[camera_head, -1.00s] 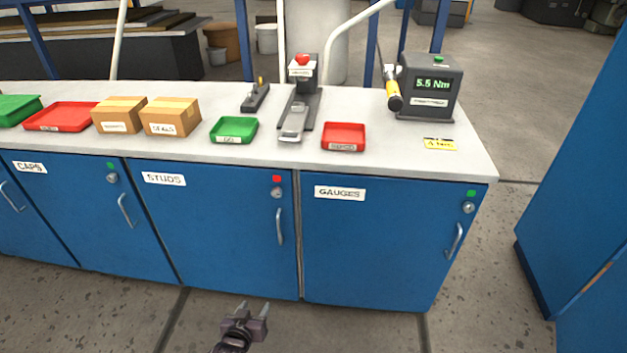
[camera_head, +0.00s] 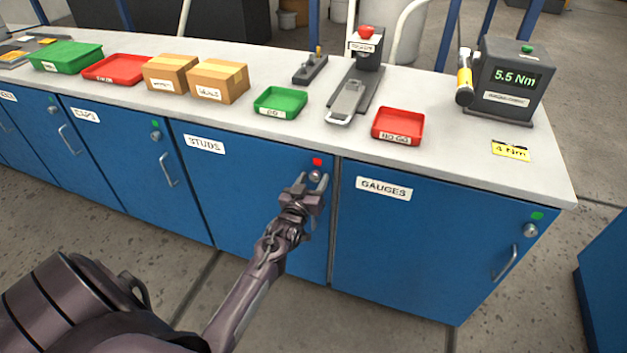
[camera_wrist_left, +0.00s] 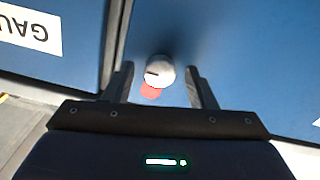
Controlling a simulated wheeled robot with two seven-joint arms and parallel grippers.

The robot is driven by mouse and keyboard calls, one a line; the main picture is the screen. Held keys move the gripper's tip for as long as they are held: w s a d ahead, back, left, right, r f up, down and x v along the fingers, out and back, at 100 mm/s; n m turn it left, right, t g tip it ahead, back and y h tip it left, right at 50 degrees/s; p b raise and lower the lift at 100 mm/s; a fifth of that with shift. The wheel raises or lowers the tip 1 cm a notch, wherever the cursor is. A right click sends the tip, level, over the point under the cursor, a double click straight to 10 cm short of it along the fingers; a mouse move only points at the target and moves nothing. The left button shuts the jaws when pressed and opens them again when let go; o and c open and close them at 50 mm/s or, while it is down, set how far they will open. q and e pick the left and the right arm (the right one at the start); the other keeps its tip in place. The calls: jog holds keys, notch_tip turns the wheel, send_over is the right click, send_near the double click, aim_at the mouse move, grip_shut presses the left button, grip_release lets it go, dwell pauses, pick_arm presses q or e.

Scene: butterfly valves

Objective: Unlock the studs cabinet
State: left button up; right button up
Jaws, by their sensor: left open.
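The studs cabinet (camera_head: 240,190) is a blue door labelled STUDS (camera_head: 204,144) under the worktop. A red indicator (camera_head: 317,161) sits at its upper right, above a round metal lock knob (camera_head: 315,176). The door's handle is mostly hidden behind my gripper. My left gripper (camera_head: 312,182) is open in front of the lock. In the left wrist view the knob (camera_wrist_left: 160,69) with a dark slot lies between the open fingers (camera_wrist_left: 160,85), with the red indicator (camera_wrist_left: 151,92) beside it. I cannot tell whether the fingers touch the knob. My right gripper is not in view.
The gauges cabinet (camera_head: 430,250) at right and the caps cabinet (camera_head: 130,165) at left have green indicators. The worktop (camera_head: 340,145) holds a green tray (camera_head: 280,101), a red tray (camera_head: 398,126), boxes (camera_head: 218,80) and a torque tester (camera_head: 508,85). Floor in front is clear.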

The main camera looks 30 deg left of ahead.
pick_arm(q)
jog(key=shift+w+a, duration=0.1)
jog(key=shift+w, duration=0.1)
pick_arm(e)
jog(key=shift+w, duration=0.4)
pick_arm(q)
jog(key=c, duration=1)
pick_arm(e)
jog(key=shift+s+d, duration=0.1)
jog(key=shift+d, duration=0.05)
